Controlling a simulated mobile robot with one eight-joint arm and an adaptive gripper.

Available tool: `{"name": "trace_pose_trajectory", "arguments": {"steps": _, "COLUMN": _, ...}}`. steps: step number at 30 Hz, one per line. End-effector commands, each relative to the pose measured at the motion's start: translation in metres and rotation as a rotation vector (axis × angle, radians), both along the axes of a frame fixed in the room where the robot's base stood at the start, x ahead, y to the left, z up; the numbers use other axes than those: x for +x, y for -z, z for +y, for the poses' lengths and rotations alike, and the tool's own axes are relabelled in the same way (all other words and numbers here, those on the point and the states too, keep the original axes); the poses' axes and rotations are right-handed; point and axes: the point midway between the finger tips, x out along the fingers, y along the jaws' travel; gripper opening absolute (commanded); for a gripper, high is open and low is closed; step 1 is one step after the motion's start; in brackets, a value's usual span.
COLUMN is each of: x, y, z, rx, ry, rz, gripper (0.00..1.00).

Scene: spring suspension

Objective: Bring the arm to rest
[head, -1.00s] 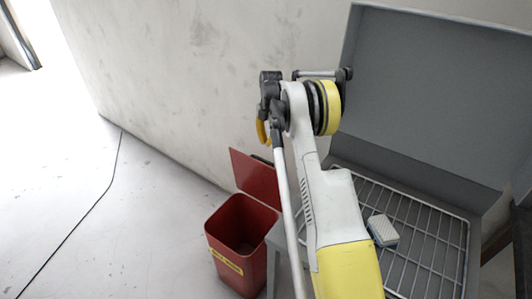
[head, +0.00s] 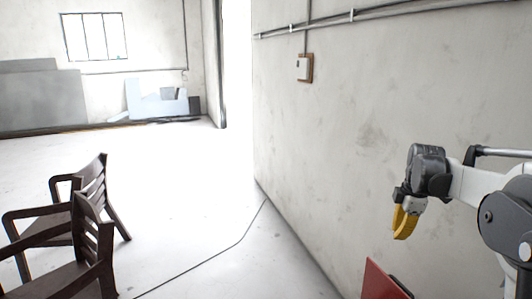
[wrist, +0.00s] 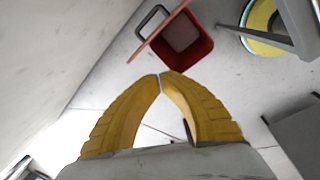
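My gripper (head: 401,236) hangs from the raised, folded arm at the right of the head view, beside the pale wall. Its yellow fingers point down. In the wrist view the two fingertips (wrist: 160,76) meet, with nothing seen between them. The gripper is in the air and touches nothing that I can see.
A red bin (wrist: 206,45) stands open on the floor below the gripper; its red lid (head: 376,283) shows at the head view's bottom edge. The wall (head: 330,130) runs close by the arm. Brown chairs (head: 78,235) stand at left. The floor between is clear.

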Motion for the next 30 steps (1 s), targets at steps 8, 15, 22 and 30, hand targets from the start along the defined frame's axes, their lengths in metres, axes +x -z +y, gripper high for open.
{"name": "trace_pose_trajectory", "arguments": {"steps": 8, "x": -0.089, "y": -0.061, "z": 0.093, "rx": 0.065, "ry": 0.427, "rz": -0.158, "gripper": 0.00}}
{"name": "trace_pose_trajectory", "arguments": {"steps": 15, "x": -0.180, "y": -0.067, "z": 0.154, "rx": 0.207, "ry": 0.791, "rz": -0.289, "gripper": 0.00}}
{"name": "trace_pose_trajectory", "arguments": {"steps": 22, "x": -0.256, "y": -0.038, "z": 0.191, "rx": 0.390, "ry": 1.090, "rz": -0.375, "gripper": 0.00}}
{"name": "trace_pose_trajectory", "arguments": {"steps": 30, "x": -0.289, "y": -0.014, "z": 0.205, "rx": 0.509, "ry": 1.249, "rz": -0.401, "gripper": 0.00}}
